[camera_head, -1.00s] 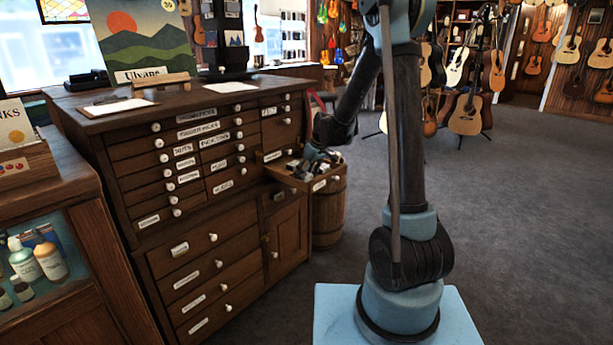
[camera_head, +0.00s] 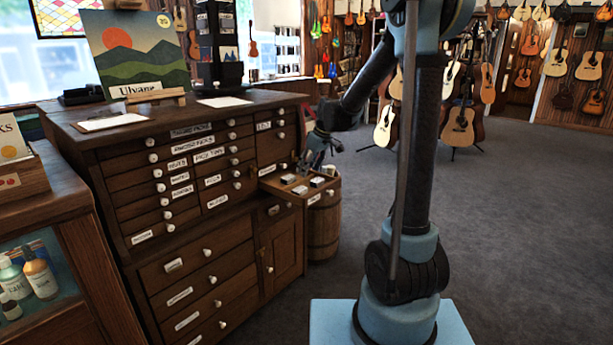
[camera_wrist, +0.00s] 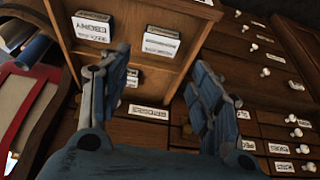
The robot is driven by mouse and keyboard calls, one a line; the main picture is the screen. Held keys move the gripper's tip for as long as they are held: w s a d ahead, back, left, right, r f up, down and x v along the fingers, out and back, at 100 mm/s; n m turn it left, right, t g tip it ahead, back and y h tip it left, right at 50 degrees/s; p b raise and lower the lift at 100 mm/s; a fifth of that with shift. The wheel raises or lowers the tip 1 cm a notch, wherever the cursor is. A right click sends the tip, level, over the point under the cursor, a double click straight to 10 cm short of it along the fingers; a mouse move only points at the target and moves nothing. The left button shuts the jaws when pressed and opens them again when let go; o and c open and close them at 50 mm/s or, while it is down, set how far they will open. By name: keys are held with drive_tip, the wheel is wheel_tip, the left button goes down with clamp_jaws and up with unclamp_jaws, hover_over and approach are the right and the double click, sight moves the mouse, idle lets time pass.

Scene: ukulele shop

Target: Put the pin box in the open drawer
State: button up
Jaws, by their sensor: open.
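The open drawer (camera_head: 272,188) sticks out from the upper right of the wooden cabinet. Several small light-topped boxes (camera_head: 288,179) lie in it. A further small box (camera_wrist: 132,77) shows partly behind my left finger. I cannot tell which of them is the pin box. My gripper (camera_head: 322,150) is just above and behind the drawer. In the wrist view its fingers (camera_wrist: 157,70) are spread, with nothing between them.
The cabinet (camera_head: 215,255) has many closed labelled drawers with white knobs. A barrel (camera_head: 323,230) stands beside it under the open drawer. A glass counter (camera_head: 60,250) is at left.

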drive_tip(key=s+d+r+m+h, duration=0.1)
drive_tip(key=s+d+m, duration=0.1)
drive_tip(key=s+d, duration=0.55)
drive_tip(key=s+d+r+m+h, duration=0.15)
drive_tip(key=s+d, duration=0.35)
drive_tip(key=s, duration=0.5)
drive_tip(key=s+d+f+m, duration=0.3)
drive_tip(key=s+d+f, duration=0.1)
drive_tip(key=s, duration=0.5)
drive_tip(key=s+d+f+m+h, duration=0.1)
drive_tip(key=s+d+f+m, duration=0.2)
drive_tip(key=s, duration=0.7)
drive_tip(key=shift+s+d+f+m, duration=0.15)
drive_tip(key=shift+d+f+m, duration=0.2)
drive_tip(key=shift+d+f, duration=0.55)
drive_tip(key=shift+d+r, duration=0.1)
drive_tip(key=shift+w, duration=0.45)
